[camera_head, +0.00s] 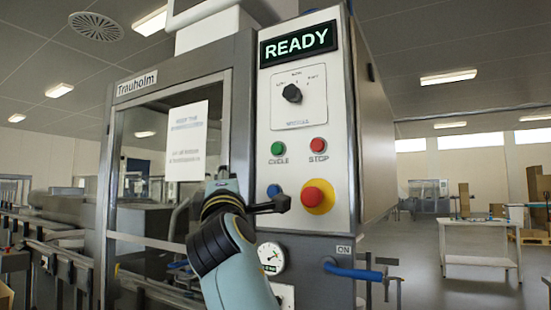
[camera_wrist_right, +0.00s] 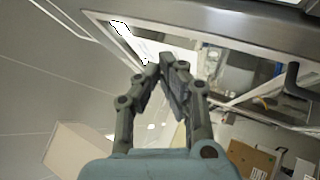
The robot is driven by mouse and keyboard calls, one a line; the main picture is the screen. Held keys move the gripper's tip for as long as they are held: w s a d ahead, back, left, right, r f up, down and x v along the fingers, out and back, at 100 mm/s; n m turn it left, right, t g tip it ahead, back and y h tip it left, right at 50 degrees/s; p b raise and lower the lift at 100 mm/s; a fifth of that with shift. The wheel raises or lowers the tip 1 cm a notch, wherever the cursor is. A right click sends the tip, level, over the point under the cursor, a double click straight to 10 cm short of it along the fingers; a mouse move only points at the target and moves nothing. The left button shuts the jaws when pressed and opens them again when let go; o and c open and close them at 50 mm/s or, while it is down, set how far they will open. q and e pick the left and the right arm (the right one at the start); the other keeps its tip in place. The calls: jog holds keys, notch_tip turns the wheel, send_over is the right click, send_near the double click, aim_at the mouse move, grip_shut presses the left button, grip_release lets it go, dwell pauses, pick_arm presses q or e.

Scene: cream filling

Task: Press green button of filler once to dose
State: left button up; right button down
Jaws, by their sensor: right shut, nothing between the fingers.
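The filler's control panel (camera_head: 300,110) faces me in the head view, with its display (camera_head: 298,45) reading READY. The green button (camera_head: 277,148), labelled CYCLE, sits left of the red STOP button (camera_head: 318,145) and is uncovered. My right gripper (camera_head: 282,203) is shut and empty in front of the panel, below the green button in the picture and apart from it. In the right wrist view my right gripper (camera_wrist_right: 163,68) shows its fingertips together; the green button cannot be made out there. My left gripper is not in view.
A red emergency knob on a yellow base (camera_head: 318,196) is just right of my right fingertips. A blue button (camera_head: 273,190) is right by the fingers. A selector knob (camera_head: 292,93) is above, and a blue-handled valve (camera_head: 352,272) below. A glass door (camera_head: 165,150) lies left.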

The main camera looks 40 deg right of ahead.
aim_at(277, 149)
jog(key=s+r+h, duration=0.2)
jog(key=s+r, duration=0.1)
jog(key=r, duration=0.3)
jog(key=shift+s+d+r+m+h, duration=0.2)
jog(key=shift+d+r+m+h, duration=0.15)
jog(key=shift+d+m, duration=0.1)
jog(key=shift+w+d, duration=0.6)
jog(key=shift+d, duration=0.75)
jog(key=shift+w+d, duration=0.55)
jog(key=shift+d, duration=0.85)
jog(key=shift+w+d, duration=0.6)
jog(key=shift+d, duration=0.75)
jog(key=shift+d, duration=0.15)
jog(key=shift+w+d, duration=0.15)
jog(key=shift+d, duration=0.1)
jog(key=shift+w+d+b, duration=0.2)
jog(key=shift+d+b, duration=0.15)
jog(key=shift+d, duration=0.1)
jog(key=shift+a, duration=0.1)
jog(key=shift+s+a, duration=0.4)
jog(key=shift+a, duration=0.35)
